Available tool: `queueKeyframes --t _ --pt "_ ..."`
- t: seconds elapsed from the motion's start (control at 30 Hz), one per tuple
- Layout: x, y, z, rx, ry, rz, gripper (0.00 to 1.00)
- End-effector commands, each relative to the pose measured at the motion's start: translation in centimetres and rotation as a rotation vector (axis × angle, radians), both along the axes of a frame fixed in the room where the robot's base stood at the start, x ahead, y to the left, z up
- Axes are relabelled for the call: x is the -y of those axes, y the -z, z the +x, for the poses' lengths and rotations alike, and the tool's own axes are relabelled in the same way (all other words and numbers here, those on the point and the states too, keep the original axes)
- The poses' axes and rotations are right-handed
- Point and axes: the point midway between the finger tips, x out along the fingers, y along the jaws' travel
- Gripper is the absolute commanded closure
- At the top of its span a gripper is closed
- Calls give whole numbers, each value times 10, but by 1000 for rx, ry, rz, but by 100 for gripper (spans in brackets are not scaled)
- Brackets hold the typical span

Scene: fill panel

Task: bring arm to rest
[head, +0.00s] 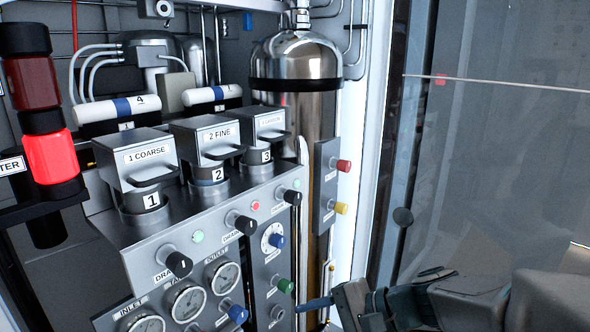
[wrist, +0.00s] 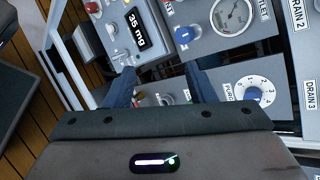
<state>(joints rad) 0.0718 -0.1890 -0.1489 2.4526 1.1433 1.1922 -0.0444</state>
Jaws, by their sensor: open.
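My gripper (head: 316,304) is at the lower right of the head view, beside the lower right edge of the fill panel (head: 190,245). Its arm, mine, comes in from the right edge of the picture. In the wrist view, the two dark blue fingers of my gripper (wrist: 160,88) stand apart with a gap between them. A small part of the panel with a knob (wrist: 164,99) shows through that gap. Nothing is seen held. I cannot tell how far the fingertips are from the panel face.
The panel carries black knobs (head: 179,264), gauges (head: 188,303) and three labelled housings (head: 136,160). A steel cylinder (head: 296,62) stands behind it. Red (head: 343,166) and yellow (head: 341,208) knobs stick out at its right. A glass pane (head: 500,150) is farther right.

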Motion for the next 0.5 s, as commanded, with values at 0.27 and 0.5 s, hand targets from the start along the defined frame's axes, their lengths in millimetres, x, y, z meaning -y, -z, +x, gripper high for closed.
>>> queueKeyframes --t 0.27,0.5 --pt "31 10 -54 106 -287 -494 50" --pt "79 0 -67 254 -486 -904 50"
